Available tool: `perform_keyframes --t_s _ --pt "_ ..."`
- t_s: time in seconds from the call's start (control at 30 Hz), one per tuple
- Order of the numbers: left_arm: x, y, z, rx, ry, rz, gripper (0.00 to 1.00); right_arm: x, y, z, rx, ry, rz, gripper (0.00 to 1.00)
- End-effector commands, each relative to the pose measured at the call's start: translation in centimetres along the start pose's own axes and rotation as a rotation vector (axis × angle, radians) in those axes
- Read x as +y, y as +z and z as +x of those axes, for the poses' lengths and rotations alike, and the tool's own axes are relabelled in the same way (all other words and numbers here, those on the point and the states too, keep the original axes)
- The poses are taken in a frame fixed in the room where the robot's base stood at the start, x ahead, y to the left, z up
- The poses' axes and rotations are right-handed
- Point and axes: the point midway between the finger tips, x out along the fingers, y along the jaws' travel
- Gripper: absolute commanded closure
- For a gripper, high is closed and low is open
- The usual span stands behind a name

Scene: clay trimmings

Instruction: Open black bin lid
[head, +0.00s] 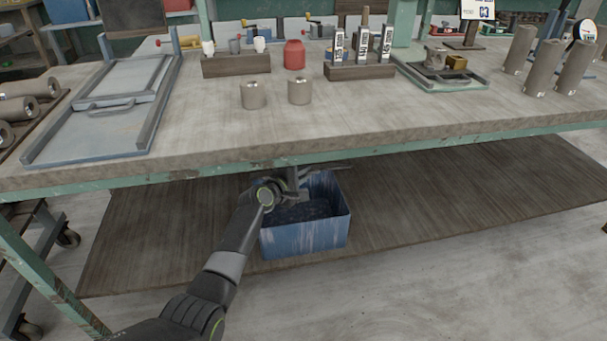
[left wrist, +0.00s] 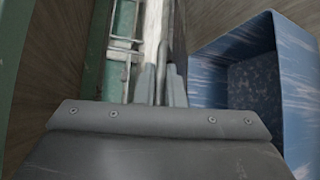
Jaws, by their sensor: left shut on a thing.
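A blue open-topped bin (head: 305,236) stands on the dark wooden lower shelf under the workbench. Dark material shows inside it. The bin also shows at the right of the left wrist view (left wrist: 299,75). My left gripper (head: 294,181) is under the bench's front edge, at the bin's upper left side. A thin dark flat piece (head: 328,168), seemingly the black lid, shows edge-on beside the gripper above the bin's far rim.
The workbench top (head: 350,115) overhangs the bin, with a green front rail (head: 440,137) close above my gripper. Two clay cylinders (head: 253,95) (head: 300,91) stand on the bench. The lower shelf (head: 450,195) is clear right of the bin. A wheeled cart (head: 45,235) stands at left.

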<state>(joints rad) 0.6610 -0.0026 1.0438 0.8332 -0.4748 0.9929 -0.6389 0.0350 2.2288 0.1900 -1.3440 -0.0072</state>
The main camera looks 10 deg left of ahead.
Motion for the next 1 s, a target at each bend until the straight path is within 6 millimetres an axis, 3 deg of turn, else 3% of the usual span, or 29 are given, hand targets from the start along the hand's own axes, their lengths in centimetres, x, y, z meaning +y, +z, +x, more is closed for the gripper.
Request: perform_keyframes --t_s 0.3,0.33,0.5,0.8,0.93,1.0 --pt "0.2 0.0 0.0 0.0 0.003 0.001 1.0 -0.1 -0.1 -0.1 0.003 -0.001 0.0 0.64" --pt "0.2 0.0 0.0 0.0 0.003 0.001 0.89 -0.1 -0.1 -0.1 0.003 -0.001 0.0 0.64" --pt "0.1 0.0 0.0 0.0 0.002 0.001 0.7 -0.1 -0.1 -0.1 0.004 -0.001 -0.001 0.64" --pt "0.1 0.0 -0.2 0.0 0.001 0.0 0.7 -0.1 -0.2 -0.2 0.004 -0.001 -0.001 0.64" --pt "0.2 0.0 -1.0 0.001 0.001 0.0 0.7 0.1 -0.2 -0.6 -0.002 0.009 -0.001 0.64" --pt "0.2 0.0 -1.9 0.001 0.0 0.0 0.7 0.2 0.2 0.3 -0.032 0.015 0.005 0.64"
